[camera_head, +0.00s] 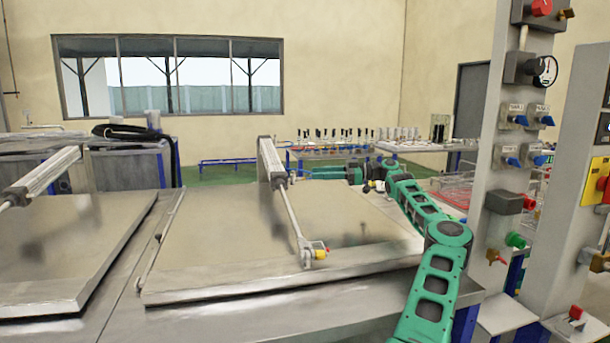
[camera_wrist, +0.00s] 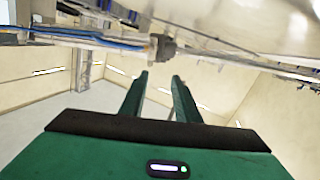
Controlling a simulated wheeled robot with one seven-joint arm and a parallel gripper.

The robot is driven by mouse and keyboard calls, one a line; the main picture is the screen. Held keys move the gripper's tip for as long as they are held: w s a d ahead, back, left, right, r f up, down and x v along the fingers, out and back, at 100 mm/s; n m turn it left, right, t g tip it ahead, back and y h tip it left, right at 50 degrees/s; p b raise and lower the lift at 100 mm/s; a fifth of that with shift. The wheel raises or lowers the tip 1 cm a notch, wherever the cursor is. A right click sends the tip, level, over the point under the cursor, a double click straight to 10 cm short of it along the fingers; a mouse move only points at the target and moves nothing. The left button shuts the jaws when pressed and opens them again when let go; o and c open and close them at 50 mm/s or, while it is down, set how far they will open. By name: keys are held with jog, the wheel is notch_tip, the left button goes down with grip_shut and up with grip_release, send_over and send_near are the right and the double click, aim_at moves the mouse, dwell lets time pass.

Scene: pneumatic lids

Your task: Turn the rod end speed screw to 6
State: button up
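A lid (camera_head: 220,235) lies shut on the metal bench, with a pneumatic cylinder (camera_head: 269,160) standing at its back and a rod (camera_head: 293,215) running down to a clevis (camera_head: 315,252) near its front edge. The rod end speed screw is too small to make out in the head view. In the wrist view my gripper (camera_wrist: 160,75) has its two green fingers apart with nothing between them. A dark fitting (camera_wrist: 165,48) on a bar-like part with blue lines lies beyond the fingertips; I cannot tell whether it carries the screw. My arm reaches over the lid's right side.
A second lid (camera_head: 60,240) with its own cylinder (camera_head: 42,178) is at the left. Control posts with a gauge (camera_head: 546,70) and blue valves (camera_head: 512,162) stand at the right. Tables with small parts (camera_head: 350,140) are behind. The air above the lid's front is clear.

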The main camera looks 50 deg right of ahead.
aim_at(293, 172)
jog(key=w+a+t, duration=0.1)
jog(key=w+a, duration=0.2)
jog(key=w, duration=0.4)
jog(key=shift+a+m+h, duration=0.2)
jog(key=shift+m+h, duration=0.1)
grip_shut()
dwell(0.3)
